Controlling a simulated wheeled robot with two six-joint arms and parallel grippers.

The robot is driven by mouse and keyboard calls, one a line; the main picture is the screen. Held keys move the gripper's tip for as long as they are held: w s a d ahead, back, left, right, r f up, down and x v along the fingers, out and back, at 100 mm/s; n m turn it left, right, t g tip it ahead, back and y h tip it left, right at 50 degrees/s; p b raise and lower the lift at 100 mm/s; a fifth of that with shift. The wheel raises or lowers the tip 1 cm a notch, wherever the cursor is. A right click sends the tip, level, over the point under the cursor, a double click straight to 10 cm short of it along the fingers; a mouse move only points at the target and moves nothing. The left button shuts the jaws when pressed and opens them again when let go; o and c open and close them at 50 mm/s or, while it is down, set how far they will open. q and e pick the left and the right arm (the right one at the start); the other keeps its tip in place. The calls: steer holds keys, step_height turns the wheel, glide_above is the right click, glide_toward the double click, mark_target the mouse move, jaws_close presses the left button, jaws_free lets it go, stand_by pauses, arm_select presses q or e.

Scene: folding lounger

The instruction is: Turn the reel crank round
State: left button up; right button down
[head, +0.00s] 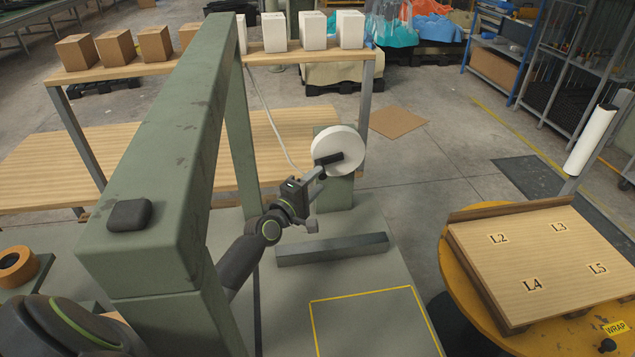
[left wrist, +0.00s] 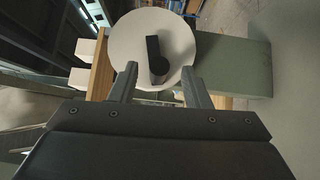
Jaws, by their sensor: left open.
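The reel (head: 347,142) is a white disc on a green post behind the green frame. Its dark crank (head: 330,159) is on the near face. In the left wrist view the reel (left wrist: 123,40) faces me, with the black crank (left wrist: 153,48) running from upper middle down to a round knob. My left gripper (head: 318,178) is just in front of the reel in the head view. It is open, and in the left wrist view its fingers (left wrist: 161,78) stand either side of the knob, apart from it. Whether the knob is between the fingertips in depth I cannot tell. My right gripper is not in view.
A tall green frame (head: 170,130) stands left of the reel, close to my left arm. A low dark bar (head: 332,249) lies below the gripper. A wooden shelf (head: 200,62) with several boxes is behind. A round yellow table (head: 455,285) stands at right.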

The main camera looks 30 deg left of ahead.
arm_select(q)
steer(key=shift+w+d, duration=0.1)
steer(key=shift+w, duration=0.5)
jaws_close()
